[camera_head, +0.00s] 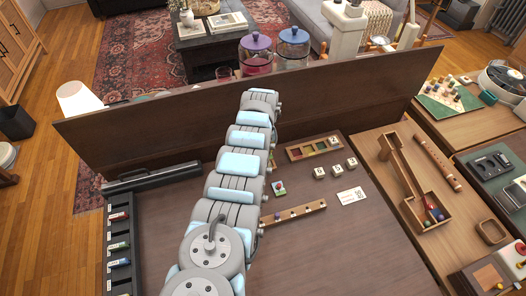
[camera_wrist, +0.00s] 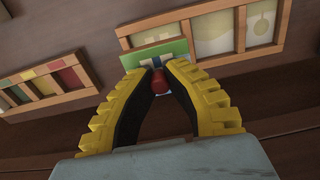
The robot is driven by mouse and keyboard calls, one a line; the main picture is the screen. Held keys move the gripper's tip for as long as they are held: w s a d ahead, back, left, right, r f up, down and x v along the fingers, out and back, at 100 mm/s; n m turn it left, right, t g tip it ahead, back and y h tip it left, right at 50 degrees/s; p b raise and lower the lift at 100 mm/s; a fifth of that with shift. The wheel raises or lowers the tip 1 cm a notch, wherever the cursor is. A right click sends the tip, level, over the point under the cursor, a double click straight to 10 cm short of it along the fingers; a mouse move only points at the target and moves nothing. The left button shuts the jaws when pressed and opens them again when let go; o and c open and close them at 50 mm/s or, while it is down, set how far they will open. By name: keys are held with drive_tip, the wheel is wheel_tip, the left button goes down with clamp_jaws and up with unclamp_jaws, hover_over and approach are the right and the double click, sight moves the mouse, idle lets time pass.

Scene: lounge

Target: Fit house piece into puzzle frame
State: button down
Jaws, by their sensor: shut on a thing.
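My gripper (camera_wrist: 159,72) has yellow ribbed fingers closed around a small red knob. The knob appears to belong to the house piece (camera_wrist: 137,56), a flat green piece with blue and pale parts, partly hidden by the fingertips. The puzzle frame (camera_wrist: 193,60) is a wooden frame with pale recesses, just beyond the fingertips in the wrist view. The piece overlaps the frame's left part; I cannot tell whether it is seated or just above. In the head view my arm hides the gripper and most of that area.
A wooden tray with coloured tiles (camera_head: 292,155) lies right of my arm. Several white cubes (camera_head: 337,170), a card (camera_head: 352,197), a small coloured tile (camera_head: 279,188) and a pegged strip (camera_head: 300,213) are near it. A tall panel (camera_head: 330,105) closes the table's back. The front right is clear.

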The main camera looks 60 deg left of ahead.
drive_tip(key=shift+f+b, duration=1.4)
drive_tip(key=shift+f, duration=0.2)
drive_tip(key=shift+f+b, duration=0.95)
idle(0.5)
drive_tip(key=c, duration=1.1)
unclamp_jaws()
drive_tip(key=shift+c, duration=0.2)
drive_tip(key=shift+r, duration=0.1)
drive_tip(key=shift+r+p, duration=2.95)
drive_tip(key=shift+p, duration=0.25)
drive_tip(key=shift+w+d, duration=0.1)
